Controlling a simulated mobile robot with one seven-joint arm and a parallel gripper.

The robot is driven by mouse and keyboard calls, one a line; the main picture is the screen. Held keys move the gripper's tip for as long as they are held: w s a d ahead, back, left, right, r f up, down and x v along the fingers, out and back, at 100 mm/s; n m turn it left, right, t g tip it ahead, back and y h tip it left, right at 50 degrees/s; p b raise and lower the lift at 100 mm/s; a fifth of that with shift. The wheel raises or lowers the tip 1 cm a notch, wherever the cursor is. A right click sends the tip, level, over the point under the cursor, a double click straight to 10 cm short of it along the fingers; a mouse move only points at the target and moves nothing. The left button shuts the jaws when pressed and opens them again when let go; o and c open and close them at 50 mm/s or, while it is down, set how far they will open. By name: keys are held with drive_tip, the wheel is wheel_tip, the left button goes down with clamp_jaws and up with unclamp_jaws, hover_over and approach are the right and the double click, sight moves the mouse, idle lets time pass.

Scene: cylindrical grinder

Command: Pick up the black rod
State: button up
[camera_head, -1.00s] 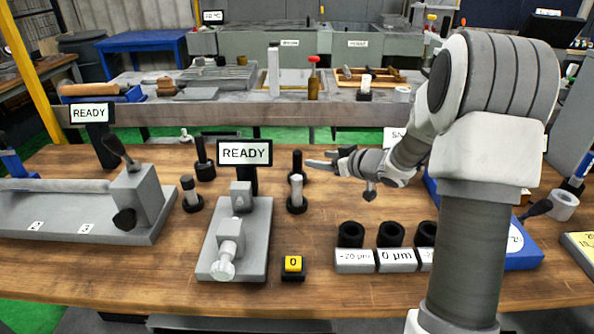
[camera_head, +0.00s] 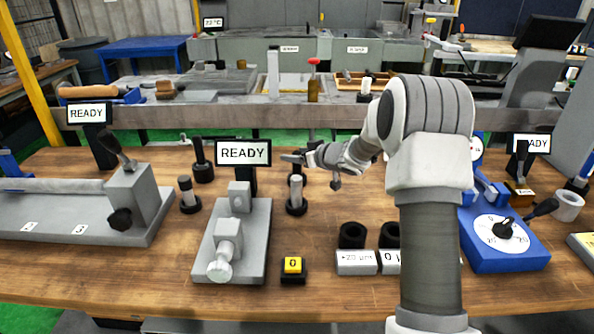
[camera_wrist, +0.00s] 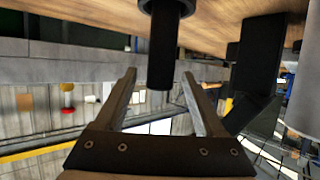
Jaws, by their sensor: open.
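A black rod (camera_wrist: 162,55) stands in a round black base (camera_wrist: 168,6) in the wrist view, where the table is at the top. My gripper (camera_wrist: 159,76) is open, with one finger on each side of the rod and visible gaps to both. There the rod (camera_head: 298,168) is mostly hidden by my gripper and a grey-topped rod (camera_head: 296,188) in front. Another black rod (camera_head: 199,152) stands in a base farther left.
The READY display (camera_head: 243,153) and its dark post stand close left of my gripper; a dark post (camera_wrist: 258,60) shows right in the wrist view. A grey fixture (camera_head: 262,225), black rings (camera_head: 352,235) and a blue dial device (camera_head: 505,243) stand nearer the front.

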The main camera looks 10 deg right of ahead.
drive_tip(key=shift+c, duration=0.2)
clamp_jaws()
idle(1.1)
drive_tip(key=shift+r, duration=0.1)
